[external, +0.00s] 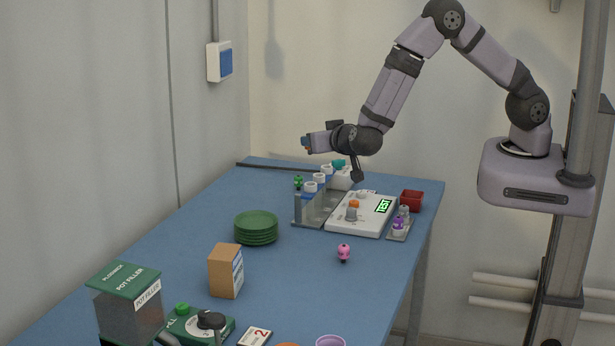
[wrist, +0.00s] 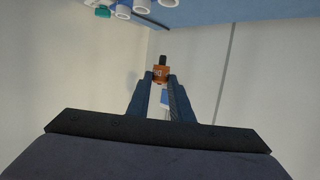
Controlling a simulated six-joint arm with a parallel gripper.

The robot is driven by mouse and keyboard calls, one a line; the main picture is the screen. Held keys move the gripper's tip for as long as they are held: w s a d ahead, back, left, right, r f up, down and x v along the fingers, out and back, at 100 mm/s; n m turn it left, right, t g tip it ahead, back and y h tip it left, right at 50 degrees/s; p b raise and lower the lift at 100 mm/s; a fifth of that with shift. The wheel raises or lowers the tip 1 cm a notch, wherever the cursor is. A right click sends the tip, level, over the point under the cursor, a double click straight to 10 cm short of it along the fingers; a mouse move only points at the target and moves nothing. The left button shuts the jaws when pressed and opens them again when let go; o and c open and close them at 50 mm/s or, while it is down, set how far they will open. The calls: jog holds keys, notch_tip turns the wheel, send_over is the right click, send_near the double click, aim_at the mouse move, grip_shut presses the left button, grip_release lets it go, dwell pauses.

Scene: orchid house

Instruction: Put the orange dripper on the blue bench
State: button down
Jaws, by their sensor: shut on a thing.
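My gripper (wrist: 160,80) is shut on the orange dripper (wrist: 161,73), which has a dark tip and sits between the fingertips in the wrist view. In the external view my gripper (external: 309,144) points left, above the far end of the blue bench (external: 185,250). Only a small bit of orange shows at its tip there. The dripper is held in the air, clear of the bench top. In the wrist view a strip of the bench (wrist: 235,12) shows along the top edge.
A grey rack (external: 313,207) with white-topped items stands below my gripper. A white tester (external: 370,222) bears an orange-topped piece (external: 353,204). Green plates (external: 256,228), a cardboard box (external: 226,270) and a pink dripper (external: 344,252) stand nearer. The left-middle bench is clear.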

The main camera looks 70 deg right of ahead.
jog(key=s+a+f+n+t+y+b, duration=0.15)
jog(key=a+f+b, duration=0.3)
jog(key=a, duration=0.55)
jog(key=s+a+f+n+t+y+b, duration=0.1)
jog(key=s+a+f+n+y+b, duration=0.2)
jog(key=a+b, duration=0.45)
jog(key=s+a+n+y+b, duration=0.2)
jog(key=s+a+b, duration=0.1)
jog(key=a, duration=0.5)
jog(key=s+a+f+n+t+y+b, duration=0.1)
jog(key=s+a+n+y+b, duration=0.1)
jog(key=s+a, duration=0.3)
jog(key=a+y+b, duration=0.1)
jog(key=a, duration=0.3)
jog(key=shift+s+a+f+y, duration=0.15)
jog(key=shift+s+a+y, duration=0.15)
jog(key=shift+s+y, duration=0.1)
jog(key=shift+t, duration=0.25)
jog(key=shift+f, duration=4.95)
jog(key=shift+f, duration=0.15)
jog(key=c, duration=1.6)
grip_release()
